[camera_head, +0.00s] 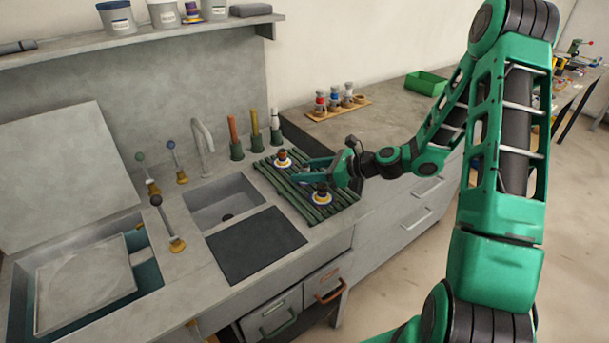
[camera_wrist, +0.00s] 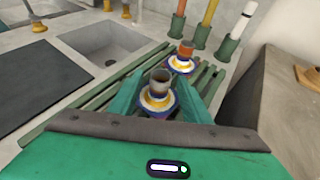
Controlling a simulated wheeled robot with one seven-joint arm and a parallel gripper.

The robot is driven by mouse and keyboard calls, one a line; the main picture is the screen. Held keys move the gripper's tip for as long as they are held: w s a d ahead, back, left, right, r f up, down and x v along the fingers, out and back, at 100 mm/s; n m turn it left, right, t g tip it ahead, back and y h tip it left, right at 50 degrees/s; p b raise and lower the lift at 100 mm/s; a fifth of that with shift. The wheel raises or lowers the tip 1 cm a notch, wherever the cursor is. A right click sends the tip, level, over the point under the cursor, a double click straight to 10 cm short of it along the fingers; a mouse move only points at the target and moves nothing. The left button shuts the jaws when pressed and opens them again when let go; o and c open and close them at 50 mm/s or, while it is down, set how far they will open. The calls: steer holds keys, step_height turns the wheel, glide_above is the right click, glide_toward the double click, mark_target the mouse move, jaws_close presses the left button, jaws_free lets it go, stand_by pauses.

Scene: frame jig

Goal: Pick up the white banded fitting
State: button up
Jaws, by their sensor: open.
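Two banded fittings stand upright on the green slatted rack (camera_head: 336,205). The nearer fitting (camera_head: 321,198) has a dark top and a white, yellow and blue flared base. In the wrist view this fitting (camera_wrist: 157,98) shows a grey-brown top and appears between my fingers. The farther fitting (camera_head: 283,160) has an orange-brown top over similar bands; it also shows in the wrist view (camera_wrist: 181,64), beyond my fingertips. Both have white bands, so I cannot tell which one is named. My gripper (camera_head: 302,171) is open and empty, over the rack.
Several coloured rods stand in green holders (camera_head: 256,143) behind the rack. A sink (camera_head: 222,200) and dark mat (camera_head: 255,245) lie to the left. A wooden holder with bottles (camera_head: 338,107) and a green tray (camera_head: 426,83) sit on the back counter.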

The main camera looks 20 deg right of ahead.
steer(key=shift+c, duration=0.6)
jaws_close()
